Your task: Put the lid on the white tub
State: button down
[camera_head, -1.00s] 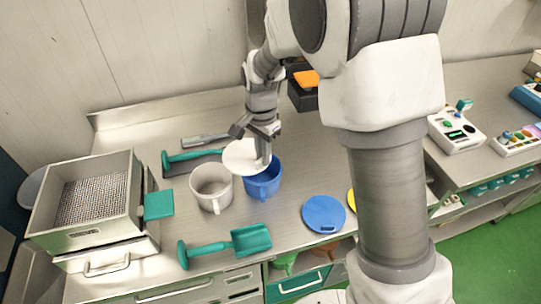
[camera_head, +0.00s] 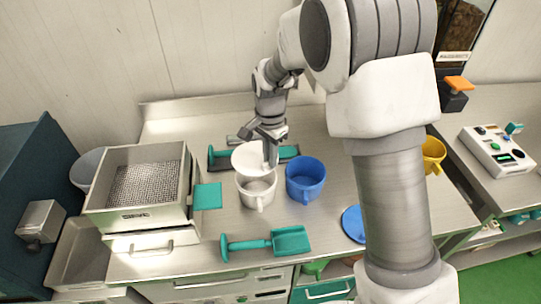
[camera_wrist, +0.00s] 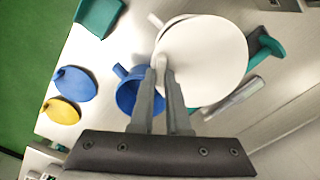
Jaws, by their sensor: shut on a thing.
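My gripper (camera_head: 270,158) is shut on the white lid (camera_head: 248,160) by its edge. The lid is held above and slightly behind the white tub (camera_head: 257,190), covering part of its opening in the head view. In the wrist view the lid (camera_wrist: 205,58) hides most of the tub (camera_wrist: 172,20), whose edge and handle show past it. The fingertips of my gripper (camera_wrist: 163,68) close on the lid's handle tab. Whether the lid touches the tub's rim cannot be told.
A blue tub (camera_head: 305,178) stands right beside the white one. A green scoop (camera_head: 268,243) lies in front, another green tool (camera_head: 220,158) behind. A metal sieve box (camera_head: 140,190) stands left. A blue lid (camera_head: 354,224) and a yellow tub (camera_head: 433,155) are at right.

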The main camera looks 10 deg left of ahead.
notch_tip(320, 180, down, 6)
jog(key=b, duration=0.4)
jog(key=shift+f, duration=0.2)
jog(key=shift+f+b, duration=0.4)
jog(key=shift+f, duration=0.15)
dwell(1.8)
jog(key=shift+c, duration=1.7)
grip_release()
jog(key=shift+r, duration=0.1)
jog(key=shift+r+p, duration=2.35)
jog(key=shift+r, duration=1.05)
